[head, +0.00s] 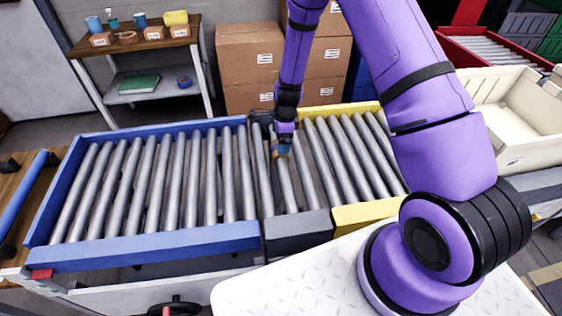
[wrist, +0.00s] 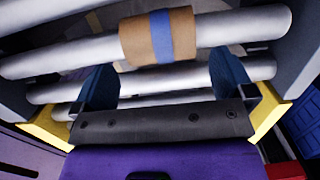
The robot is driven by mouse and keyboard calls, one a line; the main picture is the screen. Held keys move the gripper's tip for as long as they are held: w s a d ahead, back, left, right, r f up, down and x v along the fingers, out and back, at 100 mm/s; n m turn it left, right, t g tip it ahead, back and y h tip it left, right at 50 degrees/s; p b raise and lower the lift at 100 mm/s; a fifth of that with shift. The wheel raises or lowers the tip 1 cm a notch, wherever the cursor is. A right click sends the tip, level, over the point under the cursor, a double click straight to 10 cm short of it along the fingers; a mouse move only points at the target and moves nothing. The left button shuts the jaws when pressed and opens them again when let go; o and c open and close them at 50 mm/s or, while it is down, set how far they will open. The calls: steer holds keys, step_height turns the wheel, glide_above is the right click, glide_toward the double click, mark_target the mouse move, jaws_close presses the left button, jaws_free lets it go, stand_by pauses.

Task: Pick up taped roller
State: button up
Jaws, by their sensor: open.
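The taped roller (wrist: 225,32) is a silver cylinder with a brown wrap and a blue tape band (wrist: 162,38) around it. It lies across the upper part of the wrist view. In the head view a bit of its brown wrap (head: 282,151) shows just below my gripper (head: 282,139), in the dark middle section of the conveyor. In the wrist view my gripper (wrist: 165,82) is open, with its two dark blue fingers apart and nothing held between them. The wrap sits beyond the fingertips, roughly between them across the picture. Whether the fingers touch any roller is unclear.
Bare rollers fill the blue-framed section (head: 140,262) at left and the yellow-framed section (head: 365,213) at right. A dark block (head: 297,232) fronts the middle section. Cardboard boxes (head: 250,55) and a shelf (head: 140,92) stand behind. A cream bin (head: 520,105) is at right.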

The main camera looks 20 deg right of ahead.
steer(key=shift+a+f, duration=0.2)
steer(key=shift+f, duration=1.15)
steer(key=c, duration=1)
steer(key=shift+r, duration=0.1)
